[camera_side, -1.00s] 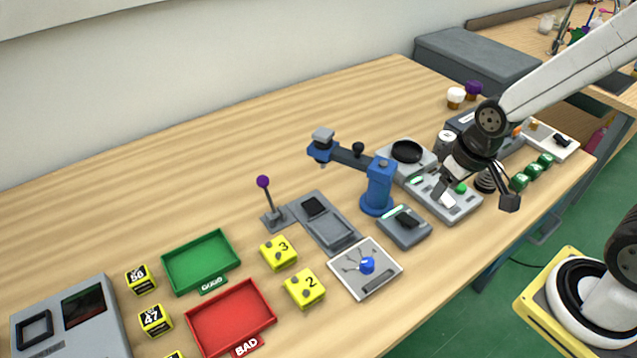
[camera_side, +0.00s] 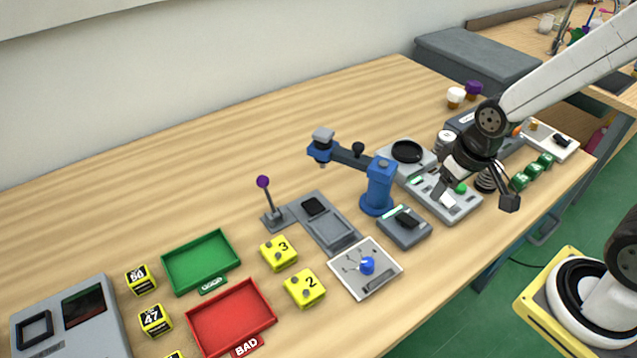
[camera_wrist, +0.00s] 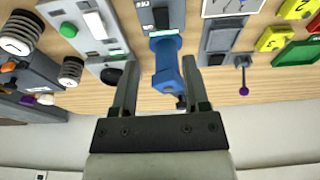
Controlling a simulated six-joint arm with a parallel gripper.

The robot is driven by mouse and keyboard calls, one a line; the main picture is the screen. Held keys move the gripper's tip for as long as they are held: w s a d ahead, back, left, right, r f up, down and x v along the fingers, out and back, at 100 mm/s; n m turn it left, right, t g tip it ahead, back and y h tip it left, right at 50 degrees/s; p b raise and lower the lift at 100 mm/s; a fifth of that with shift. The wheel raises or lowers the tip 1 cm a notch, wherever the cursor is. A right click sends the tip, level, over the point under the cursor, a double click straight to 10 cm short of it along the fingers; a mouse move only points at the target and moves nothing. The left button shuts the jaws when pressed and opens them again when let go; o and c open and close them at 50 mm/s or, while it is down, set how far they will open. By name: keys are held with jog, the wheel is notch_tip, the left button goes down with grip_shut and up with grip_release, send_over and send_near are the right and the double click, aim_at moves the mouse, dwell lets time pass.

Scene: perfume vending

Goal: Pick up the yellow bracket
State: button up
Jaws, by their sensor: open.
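Several yellow block-like pieces lie on the wooden table; I cannot tell which one is the bracket. In the side view, a piece marked 3 (camera_side: 279,252) and a piece marked 2 (camera_side: 304,288) sit right of the trays. Pieces marked 56 (camera_side: 140,279) and 47 (camera_side: 155,320) are farther left, with another cut off at the bottom edge. In the wrist view, the 3 piece (camera_wrist: 273,39) and the 2 piece (camera_wrist: 297,9) are at upper right. My gripper (camera_side: 480,194) is open and empty, above the right-hand devices, far from the yellow pieces. Its fingers (camera_wrist: 160,62) straddle the blue stand only in view.
The blue stand with an arm (camera_side: 379,187) rises between my gripper and the yellow pieces. A lever with a purple knob (camera_side: 269,203), a green tray (camera_side: 201,262), a red tray (camera_side: 231,318) and a white dial panel (camera_side: 350,278) surround them. The table's back left is clear.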

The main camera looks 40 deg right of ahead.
jog(key=shift+o, duration=0.2)
jog(key=o, duration=0.5)
jog(key=m+g+y, duration=0.3)
jog(key=m+y, duration=0.2)
jog(key=m, duration=1.3)
send_over(287, 244)
jog(key=f, duration=0.8)
jog(key=shift+d+f, duration=0.3)
jog(key=shift+d, duration=0.1)
jog(key=shift+h, duration=0.3)
jog(key=shift+x, duration=1.25)
